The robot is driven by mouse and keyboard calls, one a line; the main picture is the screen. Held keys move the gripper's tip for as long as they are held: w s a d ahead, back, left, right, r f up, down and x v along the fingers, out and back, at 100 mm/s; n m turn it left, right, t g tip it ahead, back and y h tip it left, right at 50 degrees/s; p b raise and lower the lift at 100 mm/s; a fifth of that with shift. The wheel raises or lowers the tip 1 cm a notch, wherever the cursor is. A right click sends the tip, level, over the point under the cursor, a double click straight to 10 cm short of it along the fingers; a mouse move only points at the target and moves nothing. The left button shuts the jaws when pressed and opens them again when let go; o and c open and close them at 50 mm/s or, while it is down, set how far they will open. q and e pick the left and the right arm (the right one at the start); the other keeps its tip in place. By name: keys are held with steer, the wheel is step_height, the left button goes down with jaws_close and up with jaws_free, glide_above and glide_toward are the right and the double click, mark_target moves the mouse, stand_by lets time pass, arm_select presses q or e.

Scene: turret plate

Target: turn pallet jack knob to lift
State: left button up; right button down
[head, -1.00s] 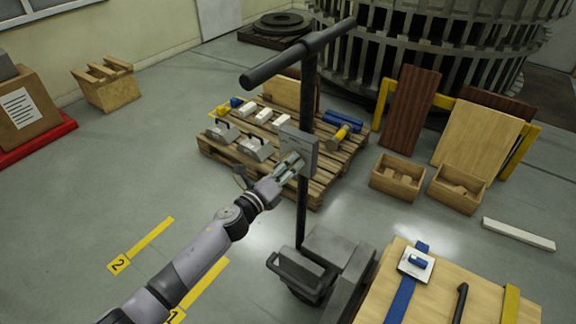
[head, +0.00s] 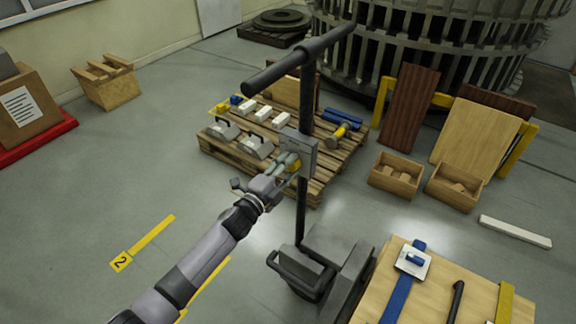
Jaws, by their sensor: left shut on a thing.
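The pallet jack stands upright in the middle of the head view, with a black T-shaped handle (head: 300,58), a dark post (head: 301,215) and a grey base (head: 325,265). A grey control box (head: 306,153) is mounted on the post. My left gripper (head: 289,163) reaches up from the lower left and is shut on the knob. My right gripper is not in view.
Wooden crates (head: 396,178) stand to the right. A workbench (head: 380,300) fills the lower right. The floor on the left is mostly clear.

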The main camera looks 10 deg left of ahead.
arm_select(q)
steer(key=shift+n, duration=0.9)
steer(key=o, duration=1.2)
steer(key=shift+c, duration=0.2)
steer(key=v, duration=1.2)
